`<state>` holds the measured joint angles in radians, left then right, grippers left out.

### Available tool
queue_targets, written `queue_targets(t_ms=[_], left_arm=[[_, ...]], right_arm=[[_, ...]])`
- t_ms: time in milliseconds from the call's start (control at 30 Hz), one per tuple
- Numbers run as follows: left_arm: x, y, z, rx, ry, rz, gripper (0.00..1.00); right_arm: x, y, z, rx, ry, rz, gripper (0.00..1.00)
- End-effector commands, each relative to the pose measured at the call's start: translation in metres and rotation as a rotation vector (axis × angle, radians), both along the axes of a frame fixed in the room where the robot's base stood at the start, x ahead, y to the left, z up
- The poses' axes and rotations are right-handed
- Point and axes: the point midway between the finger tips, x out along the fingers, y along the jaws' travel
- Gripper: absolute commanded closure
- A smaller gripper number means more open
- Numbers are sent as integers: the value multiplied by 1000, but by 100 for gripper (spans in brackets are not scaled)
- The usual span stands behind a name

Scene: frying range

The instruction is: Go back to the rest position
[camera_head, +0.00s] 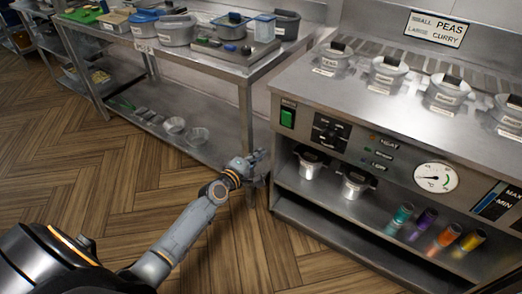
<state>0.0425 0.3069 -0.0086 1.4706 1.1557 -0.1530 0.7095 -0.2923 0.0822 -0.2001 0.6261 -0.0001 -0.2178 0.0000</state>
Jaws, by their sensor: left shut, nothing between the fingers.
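My left arm reaches in from the lower left of the head view, over the wooden floor. My left gripper (258,160) is at its end, shut and empty. In the picture it lies in front of the gap between the steel table (215,72) and the frying range (300,92). I cannot tell whether it touches either one. My right gripper is not in view.
Lidded pots (385,72) stand along the range top. Two metal pots (355,183) and several coloured jars (446,238) stand on its lower shelf. Tubs (177,30) crowd the table. The herringbone floor (110,165) is clear at left.

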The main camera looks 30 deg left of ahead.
Motion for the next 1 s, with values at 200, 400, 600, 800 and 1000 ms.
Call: queue_targets(t_ms=[200,400,600,800,1000], left_arm=[[0,0,-1,2,3,0,100],[-23,-5,-59,136,115,-24,100],[-99,-19,-184,459,365,-152,100],[-210,-38,-290,771,594,-392,100],[-344,-59,-364,1037,766,-727,100]], right_arm=[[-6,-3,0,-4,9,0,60],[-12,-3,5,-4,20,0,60],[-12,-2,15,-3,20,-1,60],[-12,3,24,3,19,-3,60],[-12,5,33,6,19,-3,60]])
